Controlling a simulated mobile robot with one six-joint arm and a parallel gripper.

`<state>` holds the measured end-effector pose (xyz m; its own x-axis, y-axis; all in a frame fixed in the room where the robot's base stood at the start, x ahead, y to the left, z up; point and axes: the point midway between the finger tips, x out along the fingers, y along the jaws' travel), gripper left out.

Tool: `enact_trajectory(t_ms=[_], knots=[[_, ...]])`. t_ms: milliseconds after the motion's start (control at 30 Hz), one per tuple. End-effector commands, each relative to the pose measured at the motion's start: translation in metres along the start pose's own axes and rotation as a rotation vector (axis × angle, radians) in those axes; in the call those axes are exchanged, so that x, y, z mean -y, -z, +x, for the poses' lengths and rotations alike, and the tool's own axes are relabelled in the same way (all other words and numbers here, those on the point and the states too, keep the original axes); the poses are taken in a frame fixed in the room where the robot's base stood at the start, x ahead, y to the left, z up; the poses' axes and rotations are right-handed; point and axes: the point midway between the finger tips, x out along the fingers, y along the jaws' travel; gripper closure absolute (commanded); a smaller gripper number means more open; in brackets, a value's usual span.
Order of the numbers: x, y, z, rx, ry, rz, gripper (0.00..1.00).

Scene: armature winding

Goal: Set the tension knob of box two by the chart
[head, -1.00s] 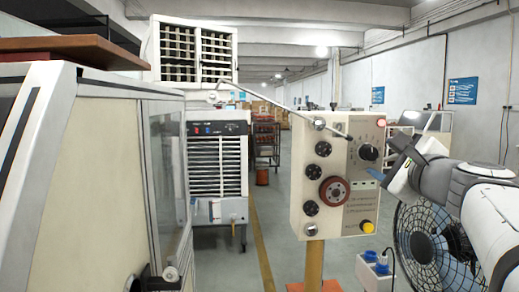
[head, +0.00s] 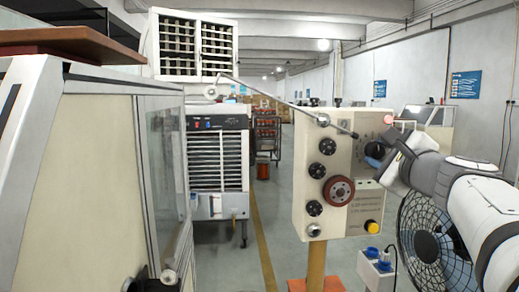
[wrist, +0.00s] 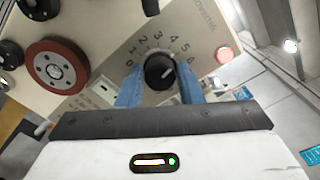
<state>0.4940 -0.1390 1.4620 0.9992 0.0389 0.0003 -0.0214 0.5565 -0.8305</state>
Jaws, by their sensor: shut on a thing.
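The tension box (head: 325,215) is a cream panel on a yellow post in the middle of the head view. No box number is readable on it. Its black tension knob (wrist: 160,72) sits on a numbered dial in the wrist view, with a light mark on its face whose exact reading I cannot make out. My gripper (wrist: 160,85) has its blue fingers on both sides of this knob, shut on it. In the head view my gripper (head: 385,160) covers most of the dial. Printed lines of small text (head: 366,206) on the box are too small to read.
A red-brown wheel (head: 339,190), several black knobs and a yellow button (head: 372,227) share the panel. A thin metal arm (head: 285,102) reaches left from it. A black fan (head: 427,243) stands below my arm. A blue-topped unit (head: 375,268) stands at the post's right.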

Motion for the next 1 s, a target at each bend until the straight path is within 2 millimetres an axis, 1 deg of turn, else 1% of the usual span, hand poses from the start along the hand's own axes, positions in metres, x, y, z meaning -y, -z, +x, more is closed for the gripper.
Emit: enact_trajectory(t_ms=[33,100,267,400,633,1000], knots=[[-0.0003,0.0003,0.0000,0.000,-0.001,0.000,0.85],[-0.0003,0.0005,-0.0001,-0.001,-0.001,0.000,0.90],[-0.0030,0.0025,0.0000,0.000,0.000,-0.033,0.90],[-0.0055,0.0044,-0.0001,0.000,0.001,-0.124,0.90],[-0.0029,0.0029,-0.0003,-0.001,0.001,-0.255,0.90],[0.0001,0.0016,-0.0003,-0.003,0.000,-0.277,0.90]])
